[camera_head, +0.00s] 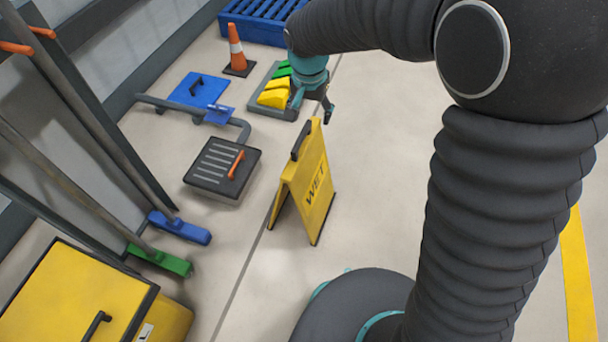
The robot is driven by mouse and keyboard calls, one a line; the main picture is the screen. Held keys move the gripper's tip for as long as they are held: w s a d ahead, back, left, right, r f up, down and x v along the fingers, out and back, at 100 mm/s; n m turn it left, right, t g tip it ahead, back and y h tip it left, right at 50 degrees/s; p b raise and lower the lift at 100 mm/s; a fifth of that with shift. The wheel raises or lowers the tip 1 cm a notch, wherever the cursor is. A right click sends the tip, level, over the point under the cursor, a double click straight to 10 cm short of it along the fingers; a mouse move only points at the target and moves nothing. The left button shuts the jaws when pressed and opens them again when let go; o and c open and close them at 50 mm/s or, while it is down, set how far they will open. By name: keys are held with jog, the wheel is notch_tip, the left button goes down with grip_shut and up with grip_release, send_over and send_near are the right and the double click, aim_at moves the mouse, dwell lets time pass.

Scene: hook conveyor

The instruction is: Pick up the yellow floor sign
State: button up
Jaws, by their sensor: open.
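The yellow floor sign (318,187) stands upright on the floor in the middle of the head view, its two panels spread like a tent. It has dark "WET" lettering and a black handle (301,140) at its top. My gripper (312,111) is open and empty. In the picture it appears just above and beyond the sign's top, apart from the handle. My arm partly hides the gripper, and the exact gap in depth is hard to tell.
A dark slotted box with an orange handle (222,168) sits left of the sign. Behind are a grey tray (286,113) with yellow and green pieces, a blue dolly (199,90), an orange cone (237,52) and a blue pallet (262,22). Brooms and a yellow bin (75,300) stand left. Floor right of the sign is clear.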

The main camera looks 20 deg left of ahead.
aim_at(299, 136)
jog(key=a+f, duration=0.3)
jog(key=shift+a+f, duration=0.15)
jog(key=shift+a, duration=0.05)
jog(key=f, duration=0.5)
jog(key=w+f, duration=0.1)
jog(key=f, duration=0.1)
jog(key=shift+w+d+f, duration=0.1)
jog(key=shift+f, duration=0.15)
jog(key=shift+w+d+f, duration=0.15)
jog(key=shift+f, duration=1.3)
jog(key=shift+w+d+f, duration=0.1)
jog(key=shift+w+f, duration=0.05)
jog(key=shift+f, duration=1.3)
grip_shut()
